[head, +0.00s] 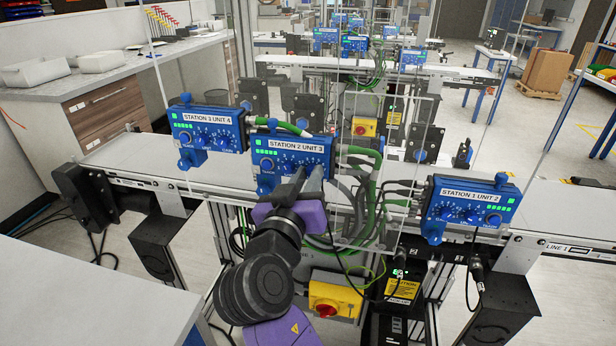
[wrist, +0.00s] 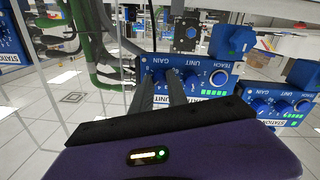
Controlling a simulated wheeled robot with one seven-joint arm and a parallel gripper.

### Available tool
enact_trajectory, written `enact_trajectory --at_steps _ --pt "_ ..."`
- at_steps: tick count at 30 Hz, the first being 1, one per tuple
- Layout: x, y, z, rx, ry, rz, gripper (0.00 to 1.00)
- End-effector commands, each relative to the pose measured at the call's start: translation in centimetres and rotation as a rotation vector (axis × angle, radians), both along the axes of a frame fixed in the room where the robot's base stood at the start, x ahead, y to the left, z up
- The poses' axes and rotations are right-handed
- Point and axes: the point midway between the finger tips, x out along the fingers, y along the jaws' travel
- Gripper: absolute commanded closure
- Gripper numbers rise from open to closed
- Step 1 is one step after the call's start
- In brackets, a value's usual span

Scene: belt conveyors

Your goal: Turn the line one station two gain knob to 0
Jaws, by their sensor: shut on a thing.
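The blue station 2 unit 3 box (head: 290,152) is mounted on the near conveyor, with green lights and a row of knobs. My gripper (head: 312,180) reaches its lower right front from below. In the wrist view the box (wrist: 205,92) appears upside down, with teach, unit and gain labels. There my gripper (wrist: 167,82) has its two grey fingers at the gain end, shut on the gain knob. The fingers hide most of that knob, so its pointer and setting cannot be read. The teach knob (wrist: 219,77) is clear of the fingers.
The station 3 unit 4 box (head: 207,130) is to the left and the station 1 unit 2 box (head: 470,205) to the right. Green and grey cables (head: 368,190) hang right of my gripper. A yellow box with a red switch (head: 328,302) is below. Similar lines stand behind.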

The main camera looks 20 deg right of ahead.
Motion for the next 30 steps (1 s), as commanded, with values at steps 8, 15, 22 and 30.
enact_trajectory --at_steps 8,15,22,30 --pt "-0.01 -0.02 0.07 -0.052 0.039 0.0 1.0" --pt "0.0 0.0 0.18 -0.185 0.135 -0.001 1.0" --pt "-0.01 0.01 0.16 -0.355 0.259 -0.002 1.0" --pt "0.01 0.07 0.14 -0.532 0.386 0.0 1.0"
